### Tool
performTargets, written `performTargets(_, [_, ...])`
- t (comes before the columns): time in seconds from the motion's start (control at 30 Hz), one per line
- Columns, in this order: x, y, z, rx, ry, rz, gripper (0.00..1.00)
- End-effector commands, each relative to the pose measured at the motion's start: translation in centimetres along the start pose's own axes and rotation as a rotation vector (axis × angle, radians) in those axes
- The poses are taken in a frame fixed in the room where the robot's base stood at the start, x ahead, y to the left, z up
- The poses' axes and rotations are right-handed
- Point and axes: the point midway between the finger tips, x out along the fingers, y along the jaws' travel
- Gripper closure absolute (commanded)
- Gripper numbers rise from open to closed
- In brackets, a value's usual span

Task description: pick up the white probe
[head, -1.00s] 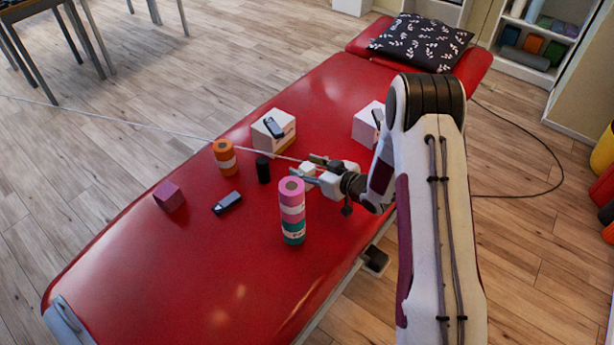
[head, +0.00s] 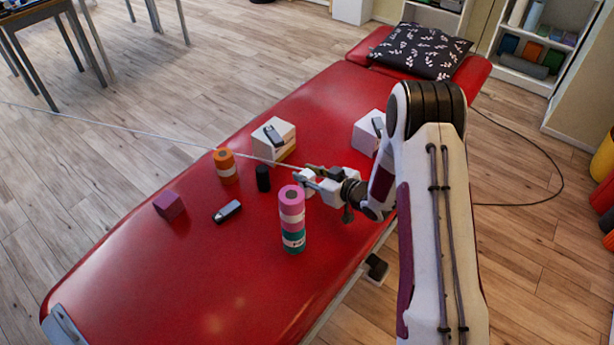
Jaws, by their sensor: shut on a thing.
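The white probe (head: 302,177) shows as a small pale piece at the tips of my gripper (head: 308,179), low over the red treatment table (head: 190,260). My gripper reaches in from the right and is shut on the probe. The fingers hide part of the probe, and I cannot tell whether it touches the table. A thin pale cable runs from the far left to the gripper area.
A pink, white and teal roll stack (head: 292,218) stands close in front of my gripper. A black cylinder (head: 263,179), orange roll (head: 225,167), dark device (head: 227,211), purple cube (head: 169,205) and white boxes (head: 273,138) (head: 367,134) surround it. The table's near left is clear.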

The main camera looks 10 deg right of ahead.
Motion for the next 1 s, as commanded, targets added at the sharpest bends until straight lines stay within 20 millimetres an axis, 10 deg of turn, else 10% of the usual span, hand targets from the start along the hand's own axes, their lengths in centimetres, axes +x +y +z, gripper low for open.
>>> performTargets(1.0, [-3.6,0.0,-8.7,0.000,0.002,0.000,1.00])
